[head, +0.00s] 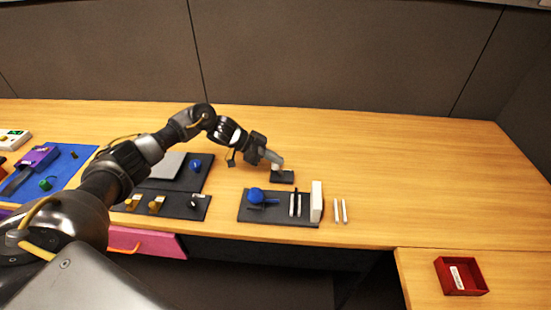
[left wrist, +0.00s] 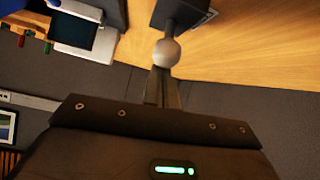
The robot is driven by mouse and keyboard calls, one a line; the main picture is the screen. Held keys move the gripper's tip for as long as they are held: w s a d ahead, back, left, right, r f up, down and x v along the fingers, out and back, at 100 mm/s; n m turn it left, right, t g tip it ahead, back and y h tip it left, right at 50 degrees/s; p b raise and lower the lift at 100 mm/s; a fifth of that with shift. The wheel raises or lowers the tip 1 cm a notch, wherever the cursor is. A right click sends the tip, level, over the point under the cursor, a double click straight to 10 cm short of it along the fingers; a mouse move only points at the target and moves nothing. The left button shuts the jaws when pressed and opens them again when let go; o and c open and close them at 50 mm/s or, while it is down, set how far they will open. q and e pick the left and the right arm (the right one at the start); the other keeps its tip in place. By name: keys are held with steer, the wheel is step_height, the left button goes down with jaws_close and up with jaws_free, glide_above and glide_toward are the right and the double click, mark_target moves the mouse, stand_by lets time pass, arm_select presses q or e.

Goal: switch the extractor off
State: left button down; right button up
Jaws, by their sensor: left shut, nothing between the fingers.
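A small dark box (head: 283,177) stands on the wooden table, right of centre in the head view. In the left wrist view the dark box (left wrist: 178,12) carries a pale round ball (left wrist: 166,52) on its near side, and a thin greenish-white light shows on its edge. No label names it as the extractor's switch. My left gripper (head: 275,163) reaches down over the box from the left. Its shut, empty fingers (left wrist: 162,76) end right at the ball; I cannot tell whether they touch it. My right gripper is not in view.
A dark panel (head: 280,217) with a blue knob and upright white and dark pieces lies just in front. Dark panels (head: 172,206) with yellow and blue parts lie left. A red tray (head: 460,276) sits on the lower right surface. The table's right side is clear.

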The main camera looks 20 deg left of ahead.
mark_target(283, 174)
arm_select(q)
steer(key=s+a+r, duration=0.1)
steer(key=a+r, duration=0.3)
steer(key=r, duration=0.4)
steer(key=shift+s+a, duration=0.25)
steer(key=shift+r, duration=0.1)
steer(key=shift+d, duration=0.1)
stand_by(0.3)
